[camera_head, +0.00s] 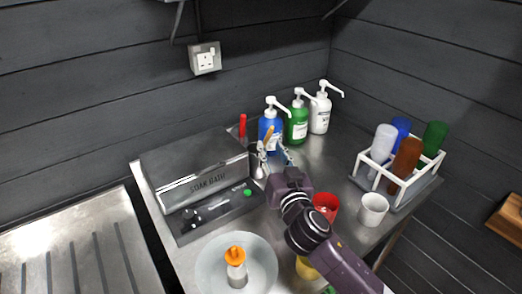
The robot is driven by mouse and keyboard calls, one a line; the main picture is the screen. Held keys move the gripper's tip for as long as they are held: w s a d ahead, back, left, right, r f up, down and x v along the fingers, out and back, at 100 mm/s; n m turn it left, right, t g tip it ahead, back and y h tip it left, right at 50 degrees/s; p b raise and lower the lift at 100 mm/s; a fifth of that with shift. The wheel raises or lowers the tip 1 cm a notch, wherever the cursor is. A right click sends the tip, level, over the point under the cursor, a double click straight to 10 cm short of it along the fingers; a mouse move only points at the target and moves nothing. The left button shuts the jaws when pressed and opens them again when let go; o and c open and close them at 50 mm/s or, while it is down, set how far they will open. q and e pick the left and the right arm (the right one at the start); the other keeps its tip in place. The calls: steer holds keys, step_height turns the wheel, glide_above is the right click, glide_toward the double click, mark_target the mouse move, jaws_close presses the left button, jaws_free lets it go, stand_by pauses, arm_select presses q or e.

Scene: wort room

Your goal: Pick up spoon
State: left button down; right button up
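A thin tool with a brown-orange handle (267,134) stands in front of the blue pump bottle; it may be the spoon, but its lower part is hard to make out. My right gripper (273,153) reaches over the counter from the lower right. Its fingers look spread apart, with the brown handle close to the left finger. I cannot tell whether they touch. My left gripper is not in view.
Blue (270,127), green (298,122) and white (320,112) pump bottles stand behind. A soak bath (205,178) is left, a bottle rack (412,192) right.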

mark_target(267, 142)
steer(key=x, duration=0.2)
steer(key=p+x, duration=0.1)
steer(key=x, duration=0.1)
steer(key=shift+w+a+f, duration=0.1)
steer(key=shift+f, duration=0.15)
steer(key=shift+w+a+f, duration=0.1)
steer(key=shift+w+a, duration=0.1)
steer(key=shift+w, duration=0.4)
jaws_close()
